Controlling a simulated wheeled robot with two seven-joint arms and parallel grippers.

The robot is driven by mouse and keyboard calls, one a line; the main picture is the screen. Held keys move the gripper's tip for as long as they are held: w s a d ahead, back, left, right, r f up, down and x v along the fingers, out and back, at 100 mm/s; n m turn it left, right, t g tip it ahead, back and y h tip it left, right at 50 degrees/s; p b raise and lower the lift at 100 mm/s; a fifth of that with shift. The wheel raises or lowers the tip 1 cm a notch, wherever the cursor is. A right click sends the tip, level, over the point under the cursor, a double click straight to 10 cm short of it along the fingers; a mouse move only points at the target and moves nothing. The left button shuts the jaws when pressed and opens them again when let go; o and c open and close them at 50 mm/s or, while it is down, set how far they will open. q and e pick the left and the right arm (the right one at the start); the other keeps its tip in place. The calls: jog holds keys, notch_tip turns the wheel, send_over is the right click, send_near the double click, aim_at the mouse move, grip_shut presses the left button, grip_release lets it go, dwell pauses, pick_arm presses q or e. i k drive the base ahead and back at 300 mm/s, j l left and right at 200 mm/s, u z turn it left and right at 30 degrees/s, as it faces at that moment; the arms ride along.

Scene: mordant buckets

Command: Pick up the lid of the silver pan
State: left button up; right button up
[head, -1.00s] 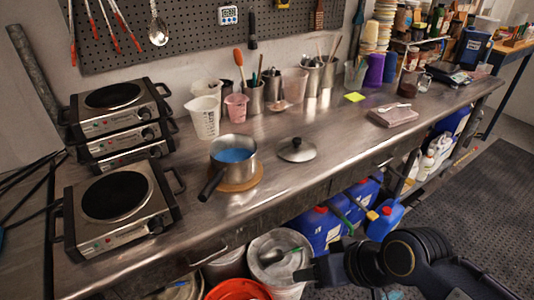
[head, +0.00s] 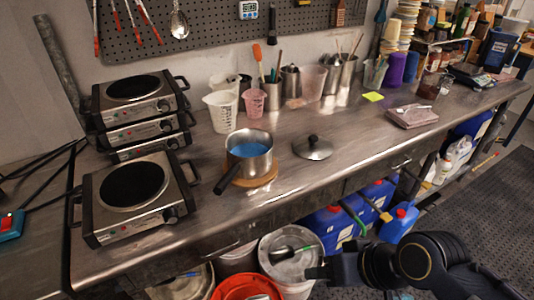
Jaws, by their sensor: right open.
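The silver lid (head: 313,150) with a black knob lies flat on the metal bench, just right of the silver pan. The silver pan (head: 262,164) holds blue liquid and stands on a round wooden board (head: 262,181), its dark handle pointing toward the front left. My right gripper (head: 316,272) is low in front of the bench, below and well apart from the lid, and is open with nothing visible in it. Its fingers are small and dark, partly merged with the arm in the picture. My left gripper is out of view.
Hot plates (head: 133,185) stand at the left of the bench. Cups and tool pots line the back. Buckets (head: 292,256) and blue canisters (head: 328,226) sit below the bench's front edge. Bench around the lid is clear.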

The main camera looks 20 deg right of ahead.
aim_at(309, 147)
jog(key=k, duration=0.15)
jog(key=k+u, duration=0.15)
jog(key=u, duration=0.2)
jog(key=k+j+u, duration=0.1)
jog(key=u, duration=0.25)
jog(key=k+j+u, duration=0.1)
jog(key=k+u, duration=0.25)
jog(key=l+u, duration=0.35)
jog(key=l, duration=0.25)
jog(key=l+u, duration=0.35)
jog(key=l, duration=0.3)
jog(key=k+l+u, duration=0.15)
jog(key=l+u, duration=0.2)
jog(key=l, duration=0.2)
jog(key=k+l, duration=0.1)
jog(key=l, duration=0.25)
jog(key=k+l, duration=0.1)
jog(key=l, duration=0.25)
jog(key=k+l, duration=0.1)
jog(key=l, duration=0.3)
jog(key=k+l, duration=0.1)
jog(key=l, duration=0.25)
jog(key=k+l, duration=0.1)
jog(key=l, duration=0.25)
